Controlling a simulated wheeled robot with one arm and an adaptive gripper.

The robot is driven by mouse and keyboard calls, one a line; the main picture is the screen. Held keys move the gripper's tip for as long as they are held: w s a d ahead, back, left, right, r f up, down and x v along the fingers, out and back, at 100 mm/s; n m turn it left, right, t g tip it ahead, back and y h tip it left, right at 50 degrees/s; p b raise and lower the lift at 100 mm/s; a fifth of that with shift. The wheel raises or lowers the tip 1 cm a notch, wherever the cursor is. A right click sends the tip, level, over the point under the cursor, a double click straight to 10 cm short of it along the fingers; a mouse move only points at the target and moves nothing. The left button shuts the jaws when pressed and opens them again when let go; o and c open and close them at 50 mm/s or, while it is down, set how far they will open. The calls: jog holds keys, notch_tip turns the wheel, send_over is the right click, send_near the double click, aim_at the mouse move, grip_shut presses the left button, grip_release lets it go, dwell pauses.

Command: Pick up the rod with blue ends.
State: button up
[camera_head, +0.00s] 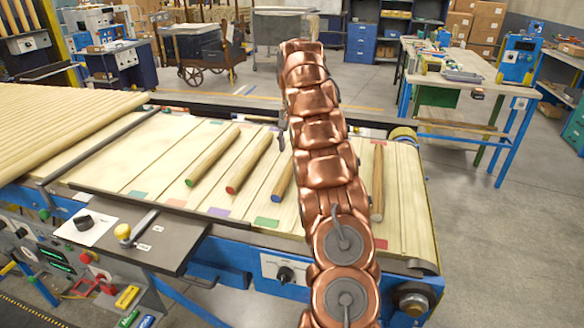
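The rod with a blue end (282,184) lies on the pale slatted conveyor, left of my copper arm. Its near end is blue; its far part is hidden behind my arm. A small dark part of my gripper (282,140) shows at the left edge of my arm, above the visible part of this rod in the picture. The rest of the gripper is hidden, so I cannot tell whether it is open or shut, or whether it touches the rod.
A red-ended rod (247,167) and a green-ended rod (212,157) lie to the left on the conveyor (150,150). Another rod (377,180) lies right of my arm. A dark control panel (150,238) borders the conveyor's near side. A blue-legged workbench (475,75) stands behind right.

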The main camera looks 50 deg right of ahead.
aim_at(292, 165)
jog(key=shift+f+p, duration=0.6)
jog(key=shift+f, duration=1.75)
grip_shut()
